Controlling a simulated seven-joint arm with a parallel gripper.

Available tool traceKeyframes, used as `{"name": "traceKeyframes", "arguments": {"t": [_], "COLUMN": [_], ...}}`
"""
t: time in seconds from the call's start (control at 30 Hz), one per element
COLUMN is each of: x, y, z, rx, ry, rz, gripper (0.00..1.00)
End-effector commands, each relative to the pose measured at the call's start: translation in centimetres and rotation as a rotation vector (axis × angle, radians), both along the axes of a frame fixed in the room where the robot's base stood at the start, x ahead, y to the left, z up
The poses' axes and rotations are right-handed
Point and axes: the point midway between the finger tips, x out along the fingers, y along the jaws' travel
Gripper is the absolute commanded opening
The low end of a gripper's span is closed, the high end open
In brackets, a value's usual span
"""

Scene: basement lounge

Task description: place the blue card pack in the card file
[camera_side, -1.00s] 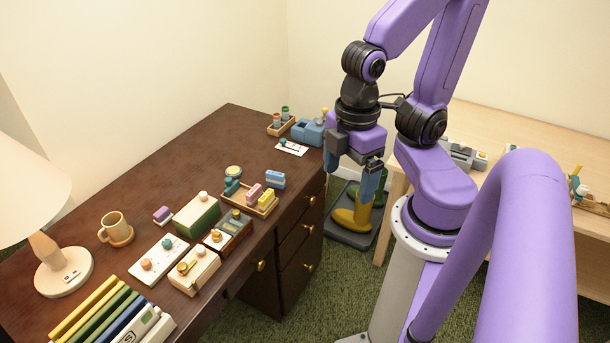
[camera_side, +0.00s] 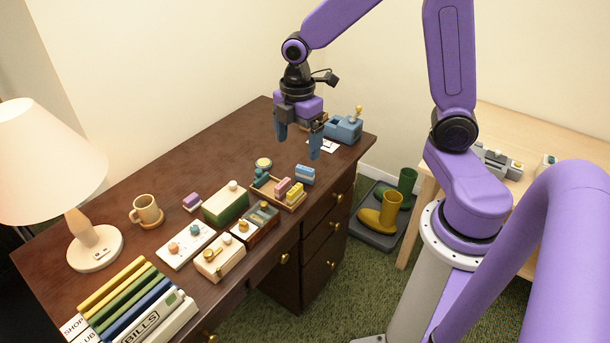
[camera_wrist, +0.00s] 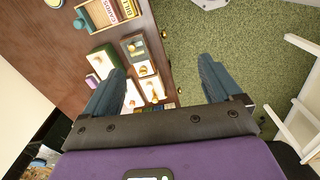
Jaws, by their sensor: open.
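The blue card pack (camera_side: 305,174) lies on the dark desk, just beyond the right end of a shallow wooden tray (camera_side: 292,208), apart from it. My gripper (camera_side: 298,147) hangs above the desk behind the blue pack, open and empty. Its two blue fingers also show in the wrist view (camera_wrist: 160,78).
Nearer than the tray stand a green-sided box (camera_side: 225,205), a dark compartment box (camera_side: 256,224) and a cream box (camera_side: 220,260). A round tin (camera_side: 263,163) sits behind the tray. A blue-grey holder (camera_side: 343,129) stands at the far corner. Bare desk lies behind the boxes.

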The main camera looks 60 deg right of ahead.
Motion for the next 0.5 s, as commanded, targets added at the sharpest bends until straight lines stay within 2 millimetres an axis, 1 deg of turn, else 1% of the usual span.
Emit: {"name": "traceKeyframes", "arguments": {"t": [0.03, 0.1, 0.17, 0.23, 0.3, 0.4, 0.5], "x": [1.7, 3.7, 5.2, 6.7, 7.8, 8.9, 9.4], "y": [-1.5, -3.7, -5.8, -8.4, -10.8, -13.8, -15.8], "z": [-0.8, -1.8, -2.7, -3.8, -4.8, -6.0, -6.8], "rx": [-0.003, -0.004, -0.005, -0.005, -0.006, -0.006, -0.006], "ry": [0.005, 0.007, 0.009, 0.01, 0.012, 0.011, 0.011], "rz": [0.016, 0.059, 0.095, 0.135, 0.174, 0.22, 0.252], "gripper": [0.92, 0.92, 0.92, 0.92, 0.92, 0.92, 0.92]}}
